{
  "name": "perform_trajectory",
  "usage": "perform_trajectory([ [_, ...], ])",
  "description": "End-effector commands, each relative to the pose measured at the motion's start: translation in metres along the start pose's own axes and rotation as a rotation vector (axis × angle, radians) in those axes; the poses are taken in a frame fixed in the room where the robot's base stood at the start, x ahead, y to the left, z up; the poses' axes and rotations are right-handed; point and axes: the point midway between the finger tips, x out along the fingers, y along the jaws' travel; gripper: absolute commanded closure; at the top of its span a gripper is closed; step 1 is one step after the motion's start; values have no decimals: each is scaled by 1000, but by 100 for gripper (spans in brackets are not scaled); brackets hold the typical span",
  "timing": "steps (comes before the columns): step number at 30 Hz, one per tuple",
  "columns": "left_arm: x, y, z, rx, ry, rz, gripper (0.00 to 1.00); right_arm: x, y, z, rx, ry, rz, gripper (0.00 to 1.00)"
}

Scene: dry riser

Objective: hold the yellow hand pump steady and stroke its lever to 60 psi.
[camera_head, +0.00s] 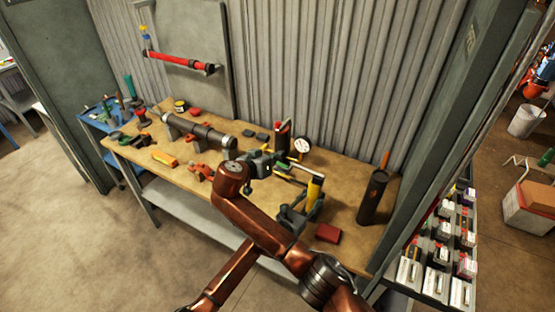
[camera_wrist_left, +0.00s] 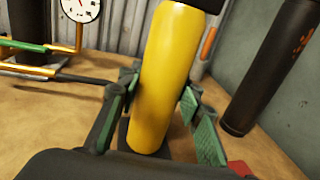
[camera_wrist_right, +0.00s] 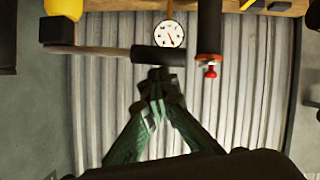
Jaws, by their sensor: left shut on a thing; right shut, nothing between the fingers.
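The yellow hand pump (camera_head: 315,190) stands upright at the right part of the workbench. My left gripper (camera_head: 296,212) is shut on its yellow body, which also shows between the fingers in the left wrist view (camera_wrist_left: 166,75). The lever, with a dark grip (camera_wrist_right: 158,54), sticks out sideways from the pump. My right gripper (camera_wrist_right: 158,88) is shut and empty, with its fingertips close to this grip; I cannot tell whether they touch. The white round gauge (camera_head: 302,145) stands behind; it also shows in the right wrist view (camera_wrist_right: 169,33), its reading too small to tell.
A black cylinder (camera_head: 372,200) stands right of the pump, and a red block (camera_head: 328,233) lies near the front edge. A dark cylinder with red parts (camera_wrist_right: 209,30) is close to my right gripper. A grey pipe (camera_head: 205,133) lies further left. A corrugated wall (camera_head: 340,80) closes the back.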

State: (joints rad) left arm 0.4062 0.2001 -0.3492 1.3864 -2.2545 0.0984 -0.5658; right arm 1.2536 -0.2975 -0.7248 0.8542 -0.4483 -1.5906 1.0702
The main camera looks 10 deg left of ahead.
Motion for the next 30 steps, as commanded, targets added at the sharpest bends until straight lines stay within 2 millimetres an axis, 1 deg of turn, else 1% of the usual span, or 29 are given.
perform_trajectory([
  [1, -1, 2, -1, 5, 0, 3, 100, -2, 3, -11, 2, 3, 0, 100],
  [3, -1, 2, -1, 5, 0, 3, 100, -8, 6, -26, 3, 7, -3, 100],
  [4, -1, 2, -1, 5, 0, 3, 100, -18, 4, -22, 1, 5, -7, 100],
  [9, 0, 2, -1, 5, 0, 3, 100, -57, 9, -21, 3, 7, -8, 100],
  [12, 0, 2, -1, 4, 0, 3, 100, -77, 11, -22, 2, 8, -7, 100],
  [15, 0, 2, -1, 3, 0, 3, 100, -92, 14, -22, 2, 11, -6, 100],
  [18, 0, 1, 0, 2, 0, 2, 100, -101, 15, -22, 2, 11, -4, 100],
  [21, 0, 1, 0, 2, 0, 2, 100, -106, 16, -22, 2, 12, -4, 100],
  [30, 0, 1, 0, 2, 0, 2, 100, -107, 16, -22, 2, 13, -3, 100],
])
